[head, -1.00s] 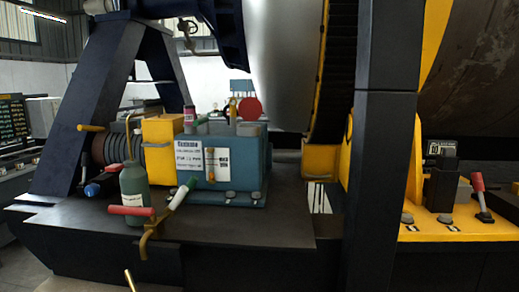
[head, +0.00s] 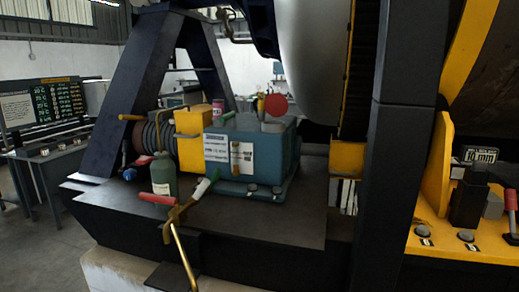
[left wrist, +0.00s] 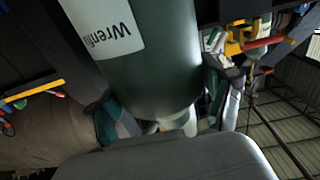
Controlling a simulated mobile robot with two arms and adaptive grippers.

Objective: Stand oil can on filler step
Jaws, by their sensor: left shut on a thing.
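The held oil can (left wrist: 160,60) is a dark green cylinder with a white label partly reading "Wrenfi". It fills the middle of the left wrist view. My left gripper (left wrist: 168,112) is shut on it, one finger on each side. A thin brass tube (head: 184,258), apparently its spout, rises from the bottom edge of the head view; the can's body is out of that view. A similar green can (head: 163,176) stands upright on the dark deck (head: 270,222), behind a red-handled brass valve (head: 172,213). I cannot tell which surface is the filler step. My right gripper is not in view.
A blue unit with a white label (head: 225,152) stands on the deck beside a yellow block (head: 190,138). A dark post (head: 390,140) rises at right, next to a yellow console (head: 455,245). The deck's front right is bare. A display board (head: 45,102) stands at left.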

